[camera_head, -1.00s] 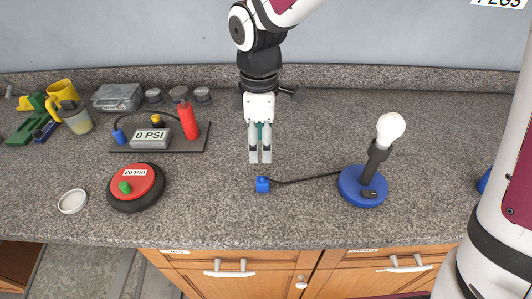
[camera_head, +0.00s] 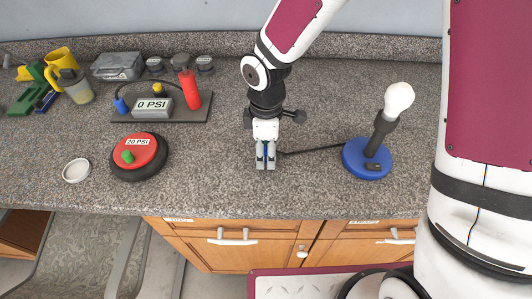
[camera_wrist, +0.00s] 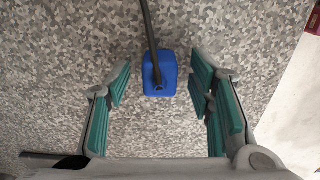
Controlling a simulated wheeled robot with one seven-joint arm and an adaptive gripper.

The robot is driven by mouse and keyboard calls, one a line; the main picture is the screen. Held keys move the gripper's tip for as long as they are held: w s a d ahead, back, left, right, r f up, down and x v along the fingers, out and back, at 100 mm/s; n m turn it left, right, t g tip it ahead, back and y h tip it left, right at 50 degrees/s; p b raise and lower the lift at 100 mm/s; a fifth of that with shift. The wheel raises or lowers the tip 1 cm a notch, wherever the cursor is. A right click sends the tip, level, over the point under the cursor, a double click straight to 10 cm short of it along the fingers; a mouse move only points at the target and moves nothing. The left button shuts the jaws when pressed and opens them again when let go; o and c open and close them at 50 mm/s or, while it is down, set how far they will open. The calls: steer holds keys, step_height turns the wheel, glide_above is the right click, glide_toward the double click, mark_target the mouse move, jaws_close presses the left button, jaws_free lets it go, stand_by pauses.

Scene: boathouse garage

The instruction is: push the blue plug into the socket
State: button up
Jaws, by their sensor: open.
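The blue plug (camera_wrist: 159,72) lies on the speckled counter in the wrist view, with a dark cord running from it. My gripper (camera_wrist: 160,88) is open, with its green-padded fingers on either side of the plug and a gap on both sides. In the head view my gripper (camera_head: 265,167) points down at the counter and mostly hides the plug. The cord leads right to a blue-based lamp (camera_head: 366,159) with a white bulb. I cannot make out a socket in either view.
Left of my gripper are a red-topped round gauge (camera_head: 138,151) marked 20 PSI and a dark board (camera_head: 206,111) carrying a 0 PSI gauge and a red cylinder. The counter near the gripper is clear.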

mark_target(266, 150)
steer(key=shift+f, duration=0.25)
jaws_close()
steer(key=shift+r, duration=0.15)
steer(key=shift+r, duration=0.65)
step_height(266, 150, up, 2)
steer(key=shift+r, duration=0.15)
steer(key=s+d, duration=0.1)
steer(key=s, duration=0.3)
steer(key=s+d, duration=0.1)
steer(key=s, duration=0.4)
steer(key=s+d+r+p, duration=0.1)
steer(key=s, duration=0.3)
steer(key=shift+s+r, duration=0.1)
steer(key=shift+s, duration=0.2)
steer(key=shift+s+d+p, duration=0.15)
steer(key=shift+s+p, duration=0.35)
steer(key=shift+p, duration=0.35)
steer(key=shift+s+d+p, duration=0.15)
steer(key=shift+s+p, duration=0.35)
steer(key=shift+p, duration=0.35)
